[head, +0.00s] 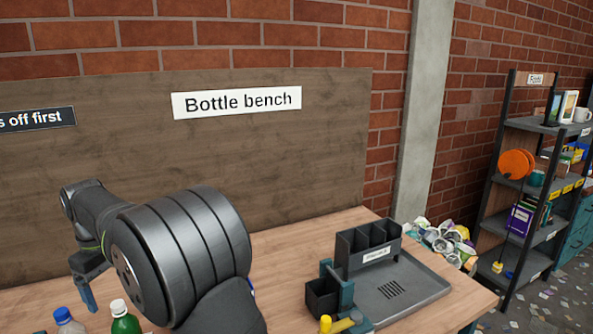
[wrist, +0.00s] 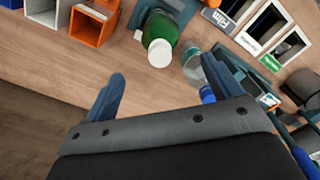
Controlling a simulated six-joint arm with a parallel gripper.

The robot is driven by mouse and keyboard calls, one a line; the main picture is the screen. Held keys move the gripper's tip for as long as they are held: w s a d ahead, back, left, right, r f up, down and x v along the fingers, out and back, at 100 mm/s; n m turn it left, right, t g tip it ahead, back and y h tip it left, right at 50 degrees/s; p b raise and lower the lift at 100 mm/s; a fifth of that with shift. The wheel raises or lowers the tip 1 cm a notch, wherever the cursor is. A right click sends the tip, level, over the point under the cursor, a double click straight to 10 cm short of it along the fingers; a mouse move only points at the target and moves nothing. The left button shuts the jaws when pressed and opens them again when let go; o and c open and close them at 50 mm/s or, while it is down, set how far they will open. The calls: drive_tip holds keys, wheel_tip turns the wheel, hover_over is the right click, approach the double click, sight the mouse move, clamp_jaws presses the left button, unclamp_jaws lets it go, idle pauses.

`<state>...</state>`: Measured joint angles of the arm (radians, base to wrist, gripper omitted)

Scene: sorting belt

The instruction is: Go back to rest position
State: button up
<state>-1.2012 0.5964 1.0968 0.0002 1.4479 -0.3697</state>
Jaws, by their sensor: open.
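My gripper (head: 88,292) is at the left over the bench in the head view, pointing down, with one blue finger clearly showing. In the wrist view its two blue fingers (wrist: 167,72) are spread wide, with nothing held between them. A green bottle (head: 126,324) with a white cap stands at the bottom edge of the head view. It also shows beyond the fingers in the wrist view (wrist: 160,28). A clear bottle (wrist: 192,68) with a blue cap is near the right finger, partly hidden by it. Its blue cap (head: 62,315) shows left of the green bottle.
An orange bin (wrist: 110,28) and a grey bin (wrist: 57,12) stand at the upper left in the wrist view. A white-edged, labelled bin (wrist: 264,28) is at upper right. A dark divided caddy (head: 352,243) and tray (head: 420,292) occupy the bench's right side. A backboard (head: 300,150) stands behind.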

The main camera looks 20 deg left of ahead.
drive_tip(key=shift+w+d+r, duration=0.3)
drive_tip(key=shift+d+r, duration=0.55)
drive_tip(key=shift+r, duration=0.15)
drive_tip(key=shift+w+d+r, duration=0.25)
drive_tip(key=shift+d+r, duration=0.55)
drive_tip(key=shift+r, duration=0.15)
drive_tip(key=o, duration=0.4)
drive_tip(key=shift+c, duration=0.2)
